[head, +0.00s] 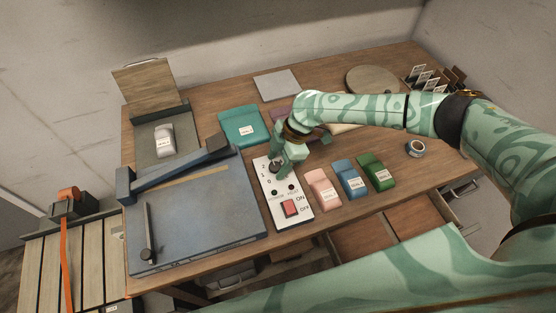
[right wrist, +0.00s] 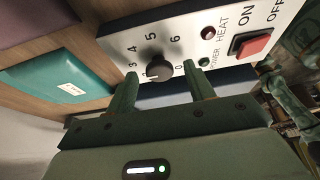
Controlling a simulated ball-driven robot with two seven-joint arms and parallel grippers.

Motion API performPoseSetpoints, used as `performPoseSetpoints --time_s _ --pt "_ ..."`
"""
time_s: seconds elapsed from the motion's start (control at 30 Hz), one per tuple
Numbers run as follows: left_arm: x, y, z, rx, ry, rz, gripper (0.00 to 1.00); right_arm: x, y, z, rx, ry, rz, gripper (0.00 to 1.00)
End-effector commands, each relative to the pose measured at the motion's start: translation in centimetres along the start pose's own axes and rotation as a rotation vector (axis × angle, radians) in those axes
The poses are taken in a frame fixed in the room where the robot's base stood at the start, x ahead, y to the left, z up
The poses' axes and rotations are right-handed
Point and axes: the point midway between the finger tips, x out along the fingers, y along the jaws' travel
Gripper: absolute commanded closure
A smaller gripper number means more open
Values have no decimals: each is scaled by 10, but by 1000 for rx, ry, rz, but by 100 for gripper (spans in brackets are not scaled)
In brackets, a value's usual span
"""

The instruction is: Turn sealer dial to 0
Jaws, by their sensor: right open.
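The sealer's white control panel (head: 301,213) stands on the table beside a blue-grey flat bed (head: 200,205). It fills the top of the right wrist view (right wrist: 115,57). The dial (right wrist: 160,70) is a black round knob with numbers around it. Its white mark points toward the lower left, near the 2. My right gripper (head: 280,165) is over the panel's far end. In the right wrist view its two fingers (right wrist: 163,80) are open, one on each side of the dial, with gaps showing; contact cannot be told. My left gripper is not in view.
A red ON/OFF switch (head: 290,207) sits on the panel's near part. Pink (head: 322,188), blue (head: 350,180) and green (head: 376,172) packs lie to its right. A blue bar (head: 172,171) crosses the flat bed. A tape roll (head: 415,148) is near the right edge.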

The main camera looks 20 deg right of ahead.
Motion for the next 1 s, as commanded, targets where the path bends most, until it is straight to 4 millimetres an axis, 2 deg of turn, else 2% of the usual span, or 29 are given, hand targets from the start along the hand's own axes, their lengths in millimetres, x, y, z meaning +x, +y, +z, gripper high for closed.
performPoseSetpoints --time_s 0.07,0.2,0.23,0.67,1.0 --pt "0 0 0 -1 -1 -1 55 0 0 0 0 0 0 50" --pt "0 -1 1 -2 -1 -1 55 0 0 0 0 0 0 89" --pt "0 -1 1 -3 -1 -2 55 0 0 0 0 0 -1 92" --pt "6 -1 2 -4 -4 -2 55 1 1 0 -66 2 -28 91" --pt "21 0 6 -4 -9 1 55 3 3 -1 -309 3 -129 91"
